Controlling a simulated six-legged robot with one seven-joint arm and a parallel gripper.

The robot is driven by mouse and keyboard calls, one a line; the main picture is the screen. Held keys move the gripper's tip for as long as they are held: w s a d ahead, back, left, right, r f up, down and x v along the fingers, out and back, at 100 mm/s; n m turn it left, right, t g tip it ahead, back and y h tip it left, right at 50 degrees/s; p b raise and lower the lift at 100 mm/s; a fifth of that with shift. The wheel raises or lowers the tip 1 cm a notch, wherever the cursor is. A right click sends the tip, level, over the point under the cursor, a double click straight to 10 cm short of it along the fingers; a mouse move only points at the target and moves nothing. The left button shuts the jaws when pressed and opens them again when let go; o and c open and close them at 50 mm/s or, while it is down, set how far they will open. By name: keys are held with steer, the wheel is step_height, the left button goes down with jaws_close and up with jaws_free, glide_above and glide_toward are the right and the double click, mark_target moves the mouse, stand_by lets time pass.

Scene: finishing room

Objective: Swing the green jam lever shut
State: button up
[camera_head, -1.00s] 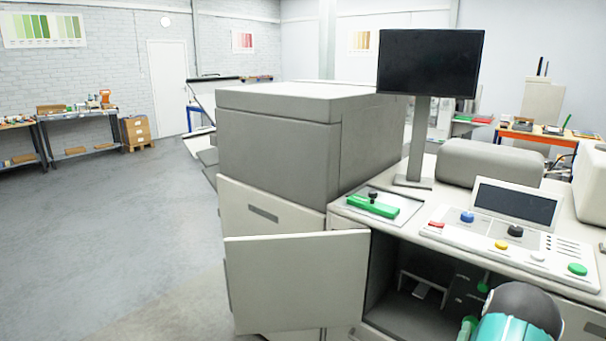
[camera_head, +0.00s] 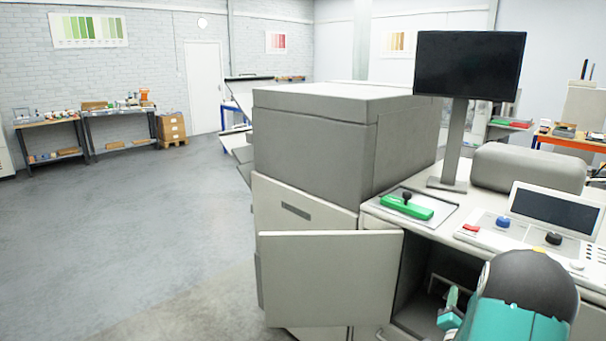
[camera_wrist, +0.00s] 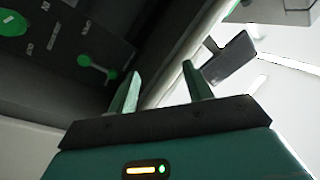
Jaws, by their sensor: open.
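In the wrist view, a small green lever (camera_wrist: 97,69) with round green ends sits on a dark panel inside the machine, up and left of my gripper (camera_wrist: 160,82). A larger green disc (camera_wrist: 12,24) is further left on that panel. My gripper is open and empty, its two teal fingers apart from the lever. In the head view, my gripper (camera_head: 451,305) is at the open compartment of the machine; the lever is hidden there. A green handle with a black knob (camera_head: 407,206) lies on the machine top; whether it relates to the task I cannot tell.
The pale cabinet door (camera_head: 330,280) stands open left of the compartment. A dark flat tab (camera_wrist: 230,62) is just beyond the right finger. A monitor (camera_head: 468,65) and control console (camera_head: 545,207) stand above. The floor at left (camera_head: 150,220) is clear.

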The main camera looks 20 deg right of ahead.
steer(key=w+a+r+n+y, duration=0.5)
steer(key=w+a+r, duration=0.3)
steer(key=a, duration=0.4)
steer(key=a+r+n+g+y, duration=0.1)
steer(key=a+r+n+y, duration=0.1)
steer(key=a, duration=0.5)
steer(key=a+r+n+g+y, duration=0.1)
steer(key=a+r+n+y, duration=0.15)
steer(key=a, duration=0.45)
steer(key=s+a+r+n+g+y, duration=0.2)
steer(key=s+a+n+g+y, duration=0.3)
steer(key=s+a, duration=1.6)
steer(key=shift+a+r+n+g, duration=0.25)
steer(key=shift+r+n+g, duration=0.15)
steer(key=shift+n, duration=0.85)
steer(key=c, duration=0.3)
steer(key=shift+d, duration=0.1)
